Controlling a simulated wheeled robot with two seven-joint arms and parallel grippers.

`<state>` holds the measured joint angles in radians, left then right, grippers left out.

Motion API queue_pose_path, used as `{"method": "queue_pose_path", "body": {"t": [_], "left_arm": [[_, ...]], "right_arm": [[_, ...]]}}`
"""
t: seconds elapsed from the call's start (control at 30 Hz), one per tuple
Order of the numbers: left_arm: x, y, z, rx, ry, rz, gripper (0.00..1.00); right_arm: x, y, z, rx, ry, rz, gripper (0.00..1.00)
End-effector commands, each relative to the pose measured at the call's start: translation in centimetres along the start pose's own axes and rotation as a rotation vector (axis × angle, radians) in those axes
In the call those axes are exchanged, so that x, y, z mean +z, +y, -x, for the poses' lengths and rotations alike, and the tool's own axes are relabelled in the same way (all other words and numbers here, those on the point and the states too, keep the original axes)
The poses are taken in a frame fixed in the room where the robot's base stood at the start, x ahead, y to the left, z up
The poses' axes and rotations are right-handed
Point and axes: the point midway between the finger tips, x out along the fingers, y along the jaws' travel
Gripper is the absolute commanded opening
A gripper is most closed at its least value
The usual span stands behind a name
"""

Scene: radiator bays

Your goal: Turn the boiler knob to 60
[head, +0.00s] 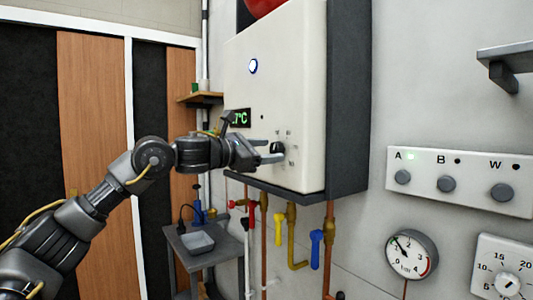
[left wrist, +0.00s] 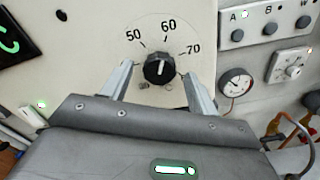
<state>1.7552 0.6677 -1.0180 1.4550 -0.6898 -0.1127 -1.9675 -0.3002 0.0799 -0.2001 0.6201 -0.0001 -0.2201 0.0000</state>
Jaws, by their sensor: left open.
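The boiler (head: 285,90) is a white box with a dark side on the wall. Its black knob (head: 278,147) shows on the front panel, partly behind my left gripper (head: 271,152). In the left wrist view the knob (left wrist: 159,69) sits below the printed 50, 60 and 70. Its pale pointer mark points roughly up, near the 60 side; the exact reading is hard to tell. My left gripper (left wrist: 157,70) is open, with one finger on each side of the knob and visible gaps between. A green display (head: 240,117) ends in "7°C", partly hidden by my arm.
A panel with A, B and W buttons (head: 459,182), a round gauge (head: 411,255) and a second dial (head: 508,285) are on the right wall. Pipes with red, yellow and blue valve handles (head: 316,248) hang below the boiler. A small grey table (head: 205,248) stands lower left.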

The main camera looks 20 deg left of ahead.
Motion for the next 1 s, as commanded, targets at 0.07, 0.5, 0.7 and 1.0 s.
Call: {"method": "queue_pose_path", "body": {"t": [0.07,0.5,0.7,1.0], "left_arm": [[-0.3,-0.1,1.5,0.003,-0.003,-0.004,0.6],[-0.3,0.0,8.8,0.001,0.001,-0.001,0.6],[-0.2,0.0,9.5,-0.001,0.002,-0.001,0.6],[-0.2,0.0,9.5,-0.001,0.002,-0.001,0.6]], "right_arm": [[0.1,0.0,-1.1,0.0,0.0,0.0,0.36],[0.3,-0.1,-3.7,0.0,0.0,0.0,0.36],[0.3,-0.1,-3.8,0.0,0.0,0.0,0.36],[0.3,-0.1,-3.7,0.0,0.0,0.0,0.36]]}}
